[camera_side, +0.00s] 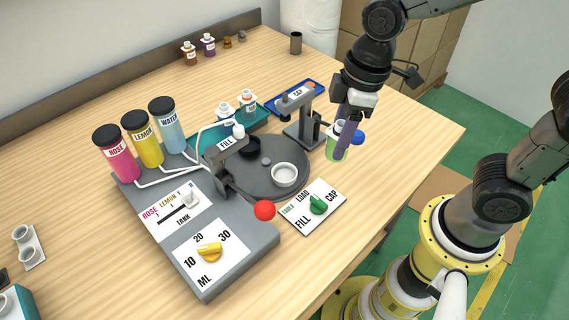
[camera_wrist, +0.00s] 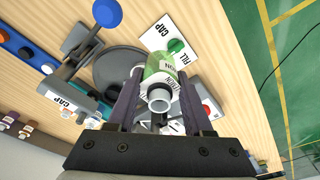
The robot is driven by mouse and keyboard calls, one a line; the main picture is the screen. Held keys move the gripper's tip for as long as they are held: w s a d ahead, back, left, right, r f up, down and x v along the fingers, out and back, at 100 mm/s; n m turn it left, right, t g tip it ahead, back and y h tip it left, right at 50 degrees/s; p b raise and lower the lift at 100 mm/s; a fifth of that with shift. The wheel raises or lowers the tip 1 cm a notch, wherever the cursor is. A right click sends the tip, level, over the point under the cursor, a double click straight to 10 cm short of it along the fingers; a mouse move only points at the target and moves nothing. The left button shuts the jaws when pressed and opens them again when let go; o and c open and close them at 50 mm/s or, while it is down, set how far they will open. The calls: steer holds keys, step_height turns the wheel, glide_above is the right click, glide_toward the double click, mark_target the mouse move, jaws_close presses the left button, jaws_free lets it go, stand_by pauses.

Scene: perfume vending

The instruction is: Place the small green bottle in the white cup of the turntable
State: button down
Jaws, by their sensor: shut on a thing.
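My gripper (camera_side: 347,138) is shut on the small green bottle (camera_side: 335,151), which has a white neck. The bottle is held above the table, to the right of the turntable (camera_side: 262,187). In the wrist view the bottle (camera_wrist: 158,68) sits between the two dark fingers (camera_wrist: 150,95), its open neck toward the camera. The white cup (camera_side: 284,174) is on the front part of the turntable and looks empty.
The CAP press (camera_side: 303,128) stands behind the turntable, its blue knob (camera_side: 357,138) close beside my gripper. The FILL arm (camera_side: 229,147) reaches over the left side. A red ball knob (camera_side: 264,210) and a green dial (camera_side: 317,205) are in front. The right table area is bare.

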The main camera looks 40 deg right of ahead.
steer(key=w+a+f, duration=0.1)
steer(key=w+f, duration=0.1)
steer(key=w, duration=0.1)
steer(key=w+a+f, duration=0.1)
steer(key=w+f, duration=0.2)
steer(key=w+a+f, duration=0.2)
steer(key=w, duration=0.1)
steer(key=shift+f, duration=0.3)
steer(key=shift+w+f, duration=0.2)
steer(key=shift+f, duration=0.1)
steer(key=shift+w+a+f, duration=0.1)
steer(key=shift+f, duration=1.5)
steer(key=shift+f, duration=0.15)
steer(key=shift+c, duration=1.5)
jaws_free()
